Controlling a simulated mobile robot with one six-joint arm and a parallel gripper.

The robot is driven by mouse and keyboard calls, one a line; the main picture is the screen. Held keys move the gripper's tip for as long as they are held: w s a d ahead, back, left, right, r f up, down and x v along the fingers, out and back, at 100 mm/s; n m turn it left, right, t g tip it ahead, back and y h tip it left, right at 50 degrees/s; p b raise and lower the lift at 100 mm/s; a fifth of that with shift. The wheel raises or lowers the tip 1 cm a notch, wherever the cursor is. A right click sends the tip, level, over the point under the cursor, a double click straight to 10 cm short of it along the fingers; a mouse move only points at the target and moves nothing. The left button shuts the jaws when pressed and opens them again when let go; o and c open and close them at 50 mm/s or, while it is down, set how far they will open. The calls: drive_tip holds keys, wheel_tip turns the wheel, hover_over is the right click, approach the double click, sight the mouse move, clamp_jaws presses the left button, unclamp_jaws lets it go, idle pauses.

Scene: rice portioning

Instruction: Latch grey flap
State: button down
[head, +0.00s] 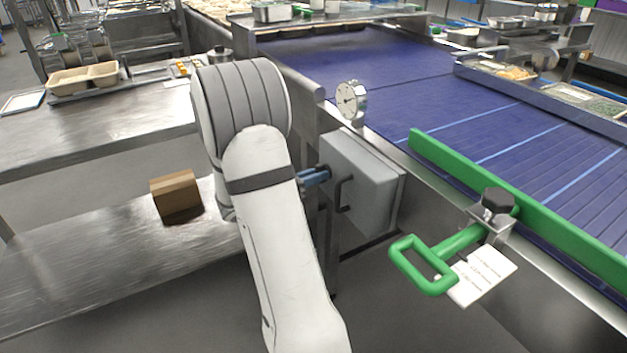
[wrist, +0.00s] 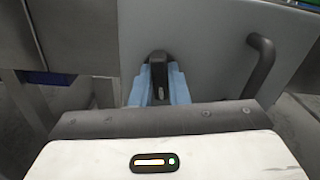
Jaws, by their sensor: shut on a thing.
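The grey flap (head: 372,178) is a flat panel on the side of the conveyor frame, in the middle of the head view. It fills the upper part of the wrist view (wrist: 208,45). A dark curved handle (head: 343,196) sticks out from it, and shows at right in the wrist view (wrist: 262,65). My gripper (head: 316,177) reaches the flap's left edge. In the wrist view its blue fingers (wrist: 160,88) are shut on a small dark latch (wrist: 158,62), one finger on each side. The fingers hide part of the latch. The flap looks flat against the frame.
A green guide rail (head: 520,195) and green handle (head: 425,265) lie to the right, with a white card (head: 482,276). A cardboard box (head: 176,196) sits on the lower steel shelf (head: 110,255) at left.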

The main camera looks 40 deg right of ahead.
drive_tip(key=shift+f, duration=0.1)
idle(0.3)
drive_tip(key=shift+m+b, duration=0.85)
drive_tip(key=shift+m, duration=0.15)
drive_tip(key=shift+c, duration=1.8)
unclamp_jaws()
drive_tip(key=shift+w, duration=0.1)
drive_tip(key=p+v, duration=0.1)
drive_tip(key=v, duration=0.7)
drive_tip(key=shift+p, duration=0.4)
